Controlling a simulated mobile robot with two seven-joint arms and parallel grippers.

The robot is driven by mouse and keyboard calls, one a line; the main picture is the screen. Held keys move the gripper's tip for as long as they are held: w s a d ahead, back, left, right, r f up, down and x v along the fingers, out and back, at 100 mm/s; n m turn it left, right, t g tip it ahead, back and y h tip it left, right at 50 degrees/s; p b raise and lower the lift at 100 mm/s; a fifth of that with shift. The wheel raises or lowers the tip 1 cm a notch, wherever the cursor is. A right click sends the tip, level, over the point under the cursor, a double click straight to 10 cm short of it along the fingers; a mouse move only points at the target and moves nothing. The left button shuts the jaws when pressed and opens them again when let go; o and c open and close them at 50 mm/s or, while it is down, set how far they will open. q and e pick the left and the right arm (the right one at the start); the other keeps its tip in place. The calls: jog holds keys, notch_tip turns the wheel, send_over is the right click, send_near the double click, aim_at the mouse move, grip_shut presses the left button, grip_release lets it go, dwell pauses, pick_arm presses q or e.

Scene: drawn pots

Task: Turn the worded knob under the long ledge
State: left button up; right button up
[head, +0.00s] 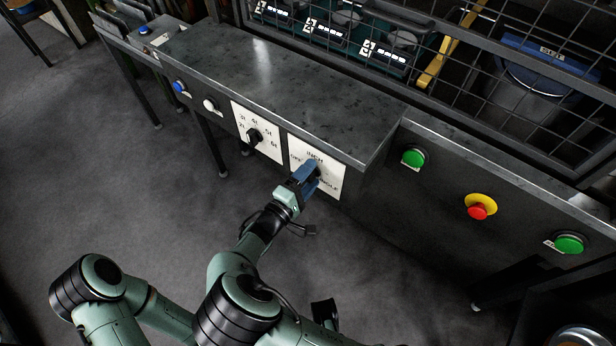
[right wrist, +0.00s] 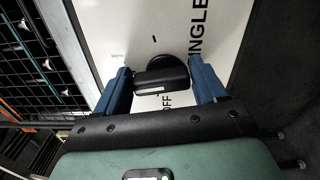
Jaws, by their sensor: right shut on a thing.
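The worded knob is black and sits on a white plate (head: 329,187) on the front face below the long grey ledge (head: 270,75). The plate's words include INCH at the top. In the right wrist view the knob (right wrist: 162,76) shows with OFF and SINGLE beside it. My right gripper (head: 306,174) is shut on this knob, with a blue finger on each side of it in the right wrist view (right wrist: 162,84). In the head view the gripper hides the knob. My left gripper is not in view.
A numbered plate with another black knob (head: 254,135) is just left. Blue (head: 180,86) and white (head: 209,104) buttons lie farther left. To the right are green buttons (head: 413,157) (head: 569,243) and a red stop button (head: 478,211). A wire mesh guard (head: 500,80) stands behind.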

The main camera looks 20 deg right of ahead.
jog(key=shift+f+m, duration=0.1)
jog(key=shift+m, duration=0.5)
jog(key=o, duration=1)
jog(key=shift+s, duration=0.1)
jog(key=shift+c, duration=0.2)
jog(key=shift+a, duration=0.1)
jog(key=v, duration=1.3)
jog(key=shift+s, duration=0.1)
